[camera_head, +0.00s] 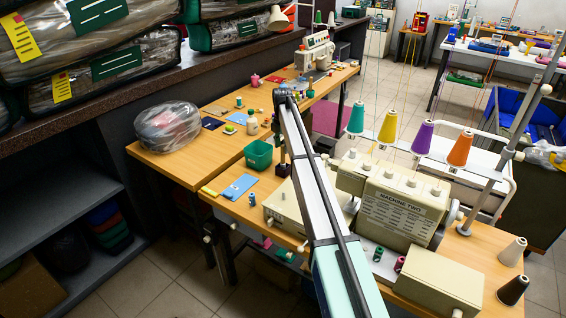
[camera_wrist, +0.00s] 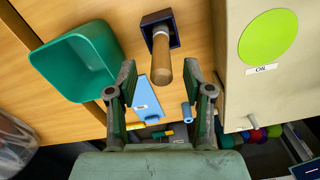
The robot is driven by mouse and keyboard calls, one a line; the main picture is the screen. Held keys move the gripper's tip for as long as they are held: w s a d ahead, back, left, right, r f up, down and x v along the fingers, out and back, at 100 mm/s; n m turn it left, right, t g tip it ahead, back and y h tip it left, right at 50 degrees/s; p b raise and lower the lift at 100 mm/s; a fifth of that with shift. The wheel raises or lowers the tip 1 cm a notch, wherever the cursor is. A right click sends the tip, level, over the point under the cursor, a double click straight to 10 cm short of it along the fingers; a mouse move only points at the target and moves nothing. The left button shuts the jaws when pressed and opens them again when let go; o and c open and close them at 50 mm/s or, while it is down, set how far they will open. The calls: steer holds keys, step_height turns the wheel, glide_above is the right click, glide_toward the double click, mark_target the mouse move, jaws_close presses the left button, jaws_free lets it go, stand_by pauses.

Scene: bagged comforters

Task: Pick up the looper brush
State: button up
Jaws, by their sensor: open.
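What looks like the looper brush (camera_wrist: 162,62) shows in the wrist view as a round wooden handle rising from a dark square holder (camera_wrist: 174,40) on the wooden table. Its bristles cannot be seen. My gripper (camera_wrist: 160,80) is open, with one finger on each side of the handle's near end; I cannot tell whether either touches it. In the head view my gripper (camera_head: 283,166) hangs over the table beside the green bin, and the brush cannot be made out there.
A green bin (camera_wrist: 75,60) stands close left of my gripper; a beige machine housing (camera_wrist: 262,85) stands close right. A blue card (camera_wrist: 152,98) and a small blue cylinder (camera_wrist: 187,112) lie nearby. In the head view, thread cones (camera_head: 423,135) and a sewing machine (camera_head: 395,205) stand to the right.

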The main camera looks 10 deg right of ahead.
mark_target(283, 163)
steer(key=shift+d+f+p, duration=0.1)
steer(key=shift+f+p, duration=0.6)
steer(key=shift+f, duration=1.6)
jaws_close()
steer(key=shift+r, duration=0.1)
